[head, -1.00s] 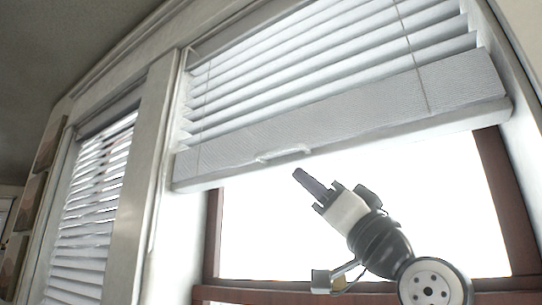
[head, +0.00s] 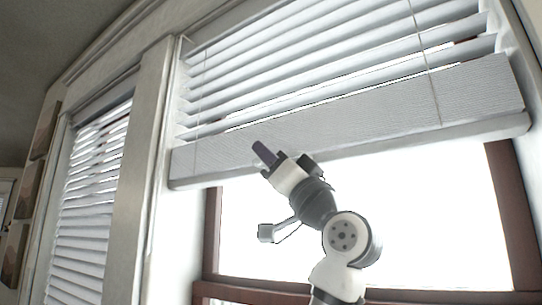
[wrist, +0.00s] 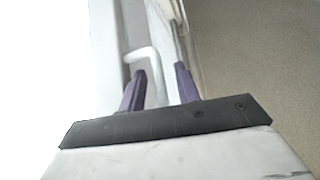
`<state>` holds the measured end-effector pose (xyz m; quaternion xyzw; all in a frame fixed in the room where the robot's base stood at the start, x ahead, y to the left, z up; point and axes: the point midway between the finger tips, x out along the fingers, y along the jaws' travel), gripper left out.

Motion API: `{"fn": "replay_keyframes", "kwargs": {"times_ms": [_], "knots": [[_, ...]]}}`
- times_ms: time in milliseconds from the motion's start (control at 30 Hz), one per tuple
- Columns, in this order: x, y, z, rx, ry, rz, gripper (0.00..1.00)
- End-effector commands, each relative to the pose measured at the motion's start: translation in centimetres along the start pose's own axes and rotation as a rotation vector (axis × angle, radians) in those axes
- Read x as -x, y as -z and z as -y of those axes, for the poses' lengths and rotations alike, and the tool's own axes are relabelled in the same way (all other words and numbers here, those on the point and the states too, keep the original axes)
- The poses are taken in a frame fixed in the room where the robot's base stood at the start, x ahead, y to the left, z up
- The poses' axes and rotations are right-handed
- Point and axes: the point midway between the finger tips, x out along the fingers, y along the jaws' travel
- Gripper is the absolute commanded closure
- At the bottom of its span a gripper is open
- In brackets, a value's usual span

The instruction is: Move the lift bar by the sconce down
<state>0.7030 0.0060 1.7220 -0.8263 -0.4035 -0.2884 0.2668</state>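The white blind's bottom rail (head: 420,118) spans the upper part of the near window in the head view. Its small white pull handle (wrist: 147,57), which I take as the lift bar, shows in the wrist view just beyond my fingertips, closer to the left finger. In the head view the handle is hidden behind my gripper (head: 265,154), which overlaps the rail left of its middle. My purple fingers are apart with nothing visible between them, so my gripper (wrist: 160,78) is open. Contact with the handle cannot be told. No sconce is in view.
Raised slats (head: 320,60) hang above the rail, with thin cords. Bright open glass lies below it, inside a brown frame (head: 212,235). A second window with blinds (head: 90,190) is at left, past a white post (head: 150,120). Pictures hang at far left.

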Motion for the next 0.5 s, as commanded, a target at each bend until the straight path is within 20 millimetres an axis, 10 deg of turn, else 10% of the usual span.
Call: {"fn": "replay_keyframes", "kwargs": {"times_ms": [300, 500], "knots": [[0.03, -0.01, -0.01, 0.0, 0.0, 0.0, 1.0], [0.04, -0.01, -0.01, 0.0, 0.0, 0.0, 1.0]]}}
